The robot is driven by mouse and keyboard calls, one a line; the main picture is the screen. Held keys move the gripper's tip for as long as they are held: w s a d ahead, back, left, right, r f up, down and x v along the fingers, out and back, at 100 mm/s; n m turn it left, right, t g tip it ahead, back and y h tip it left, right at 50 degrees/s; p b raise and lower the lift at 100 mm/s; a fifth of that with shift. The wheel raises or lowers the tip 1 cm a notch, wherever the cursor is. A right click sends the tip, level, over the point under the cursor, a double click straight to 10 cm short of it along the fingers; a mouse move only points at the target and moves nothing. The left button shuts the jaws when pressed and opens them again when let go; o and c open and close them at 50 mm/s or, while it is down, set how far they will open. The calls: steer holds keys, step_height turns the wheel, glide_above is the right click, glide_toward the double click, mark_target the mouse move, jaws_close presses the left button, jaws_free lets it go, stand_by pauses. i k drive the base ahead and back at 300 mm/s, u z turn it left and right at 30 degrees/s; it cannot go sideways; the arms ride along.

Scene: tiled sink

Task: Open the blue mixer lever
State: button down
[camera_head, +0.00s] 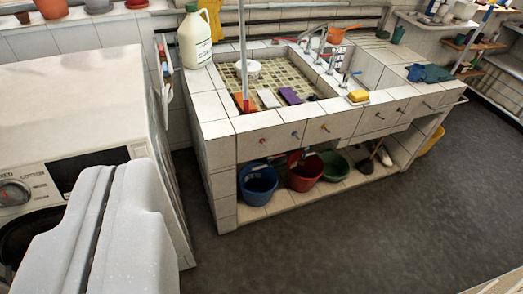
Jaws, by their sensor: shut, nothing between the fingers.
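My gripper (108,175) is at the lower left, large and pale grey, its two fingers together with only a thin dark seam between them. It holds nothing and is well apart from the sink. Mixer taps (312,42) stand at the back of the tiled sink unit (222,128). A small metal fitting with a bluish part (345,80) stands to their right, beside the yellow sponge. Small coloured knobs sit on the front face, one red (263,141) and one blue (295,134). I cannot tell which of these small blue parts is the mixer lever.
A white washing machine (75,100) stands at the left, close behind my gripper. A jug (194,38) and an upright pole (243,60) are at the sink's left. Buckets (258,184) stand below. The dark floor (390,220) at the right is clear.

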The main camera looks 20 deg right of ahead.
mark_target(348, 74)
steer(key=u, duration=1.05)
steer(key=k, duration=1.55)
steer(key=z, duration=1.5)
steer(key=i, duration=1)
steer(key=u, duration=0.1)
